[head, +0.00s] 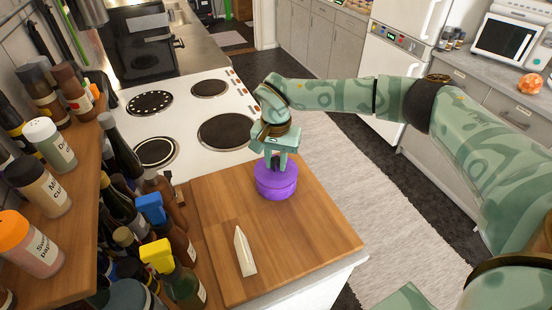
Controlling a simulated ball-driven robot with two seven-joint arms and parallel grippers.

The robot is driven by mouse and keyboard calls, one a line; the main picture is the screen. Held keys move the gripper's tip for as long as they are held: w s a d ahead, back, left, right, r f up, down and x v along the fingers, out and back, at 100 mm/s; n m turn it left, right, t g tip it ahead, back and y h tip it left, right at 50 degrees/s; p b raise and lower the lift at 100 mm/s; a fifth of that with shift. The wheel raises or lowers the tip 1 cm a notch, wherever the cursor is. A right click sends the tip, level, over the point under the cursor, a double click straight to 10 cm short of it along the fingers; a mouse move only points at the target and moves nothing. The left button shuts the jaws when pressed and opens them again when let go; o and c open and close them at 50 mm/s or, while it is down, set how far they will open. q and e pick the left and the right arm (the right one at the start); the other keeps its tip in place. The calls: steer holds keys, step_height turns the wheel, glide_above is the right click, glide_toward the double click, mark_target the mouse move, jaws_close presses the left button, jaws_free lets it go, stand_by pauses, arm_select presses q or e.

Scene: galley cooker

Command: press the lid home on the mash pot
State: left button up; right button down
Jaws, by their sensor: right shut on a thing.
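The purple mash pot (276,189) stands upright on the wooden board beside the cooker. Its purple lid (288,170) is on top, and a thin seam shows between lid and pot. I cannot tell from here whether the lid sits fully down. My right gripper (279,160) comes down from above and is shut on the lid, at the middle of its top. The fingers hide the part they grip. My left gripper is not in view.
The wooden board (310,235) has a white wedge-shaped thing (244,252) lying near its front. Bottles (120,150) crowd its left side, with a spice shelf (85,215) above. The cooker (190,125) with dark hotplates lies behind. The board's right part is clear.

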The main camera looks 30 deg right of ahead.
steer(key=c, duration=0.7)
jaws_free()
steer(key=shift+o, duration=0.2)
steer(key=shift+r+p, duration=3.1)
steer(key=shift+r, duration=0.5)
steer(key=shift+f, duration=0.1)
jaws_close()
